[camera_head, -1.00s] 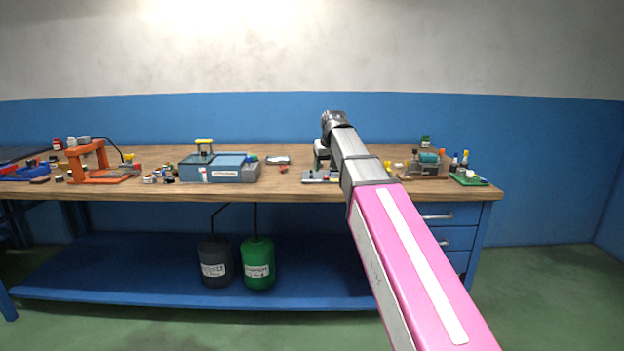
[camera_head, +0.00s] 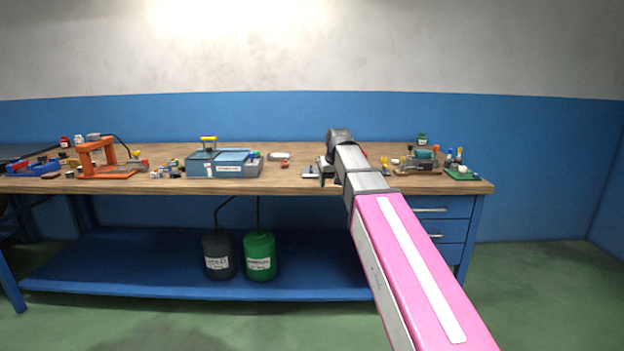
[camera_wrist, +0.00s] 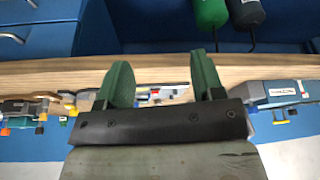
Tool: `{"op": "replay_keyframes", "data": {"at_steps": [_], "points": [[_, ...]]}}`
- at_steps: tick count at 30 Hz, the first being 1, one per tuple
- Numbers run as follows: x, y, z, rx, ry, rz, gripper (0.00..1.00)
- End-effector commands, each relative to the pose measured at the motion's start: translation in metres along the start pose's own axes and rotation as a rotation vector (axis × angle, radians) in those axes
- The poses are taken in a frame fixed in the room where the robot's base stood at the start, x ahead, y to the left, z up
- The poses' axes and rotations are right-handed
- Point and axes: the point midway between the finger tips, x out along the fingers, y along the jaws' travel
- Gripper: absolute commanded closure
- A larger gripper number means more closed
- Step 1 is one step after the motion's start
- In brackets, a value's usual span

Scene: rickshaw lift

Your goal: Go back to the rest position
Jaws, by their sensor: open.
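My gripper (camera_wrist: 163,82) is open in the wrist view. Its two green fingers stand well apart, with nothing held between them. In the head view my pink and grey arm reaches forward to the workbench (camera_head: 300,185), and its end is over the front part of the top, right of the middle. The wrist picture is upside down. It shows the bench's wooden edge (camera_wrist: 60,72) behind the fingers and small parts on the top past them. Whether the fingers touch anything cannot be told.
A blue-grey box (camera_head: 225,168) and an orange press (camera_head: 100,160) stand left on the bench. A small vice-like device (camera_head: 418,160) and a green tray (camera_head: 462,173) stand right. Black (camera_head: 218,258) and green (camera_head: 260,258) canisters sit on the lower shelf. The floor in front is clear.

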Motion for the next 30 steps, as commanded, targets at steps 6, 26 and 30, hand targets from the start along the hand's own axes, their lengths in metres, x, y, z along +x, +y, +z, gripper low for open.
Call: {"op": "replay_keyframes", "data": {"at_steps": [6,26,30], "points": [[0.039,0.011,0.035,0.025,-0.037,0.006,0.38],[0.196,0.055,0.243,0.166,-0.237,0.035,0.38],[0.218,0.059,0.291,0.195,-0.280,0.040,0.38]]}}
